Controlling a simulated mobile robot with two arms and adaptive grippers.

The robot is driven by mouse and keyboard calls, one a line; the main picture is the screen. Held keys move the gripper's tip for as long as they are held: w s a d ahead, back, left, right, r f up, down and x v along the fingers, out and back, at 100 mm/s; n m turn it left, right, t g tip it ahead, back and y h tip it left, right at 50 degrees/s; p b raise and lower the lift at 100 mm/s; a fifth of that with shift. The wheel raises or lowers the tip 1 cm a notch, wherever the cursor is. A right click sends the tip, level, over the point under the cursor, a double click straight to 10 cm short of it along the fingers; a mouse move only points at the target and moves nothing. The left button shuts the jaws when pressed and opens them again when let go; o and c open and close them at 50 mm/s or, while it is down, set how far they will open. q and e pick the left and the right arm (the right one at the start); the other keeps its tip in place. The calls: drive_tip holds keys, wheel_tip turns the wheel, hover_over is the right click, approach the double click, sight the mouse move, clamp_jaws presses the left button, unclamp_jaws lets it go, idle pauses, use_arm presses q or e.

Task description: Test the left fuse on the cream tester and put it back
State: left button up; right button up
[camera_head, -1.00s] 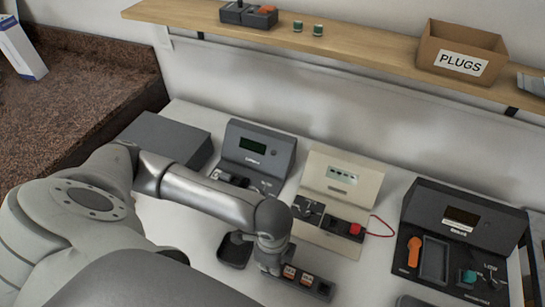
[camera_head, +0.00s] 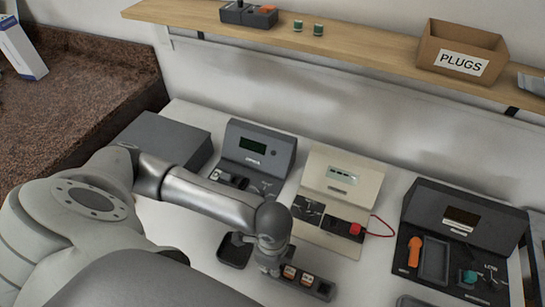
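The cream tester (camera_head: 340,178) stands at the middle back of the white table, with a small display and a dark front panel (camera_head: 328,216) with a red part (camera_head: 355,229). A dark fuse strip (camera_head: 322,290) lies in front of it, with two white-and-orange fuses (camera_head: 289,272) and (camera_head: 308,279) showing side by side. My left gripper (camera_head: 268,268) points down at the strip's left end, beside these fuses. My own wrist hides its fingertips and whatever is at that end, so I cannot tell whether it holds a fuse. My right gripper is out of view.
A dark grey tester (camera_head: 258,150) stands left of the cream one, and a larger dark unit (camera_head: 465,220) with an orange lever stands right. A small dark tray (camera_head: 235,252) lies left of my gripper. A shelf (camera_head: 370,52) with a PLUGS box (camera_head: 461,52) runs above.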

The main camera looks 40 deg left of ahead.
use_arm(q)
drive_tip(key=o, duration=0.9)
drive_tip(key=shift+o, duration=0.6)
drive_tip(key=shift+o, duration=1)
drive_tip(key=shift+r, duration=0.15)
drive_tip(key=shift+r+p, duration=1.3)
drive_tip(key=shift+p, duration=0.9)
drive_tip(key=shift+r, duration=0.1)
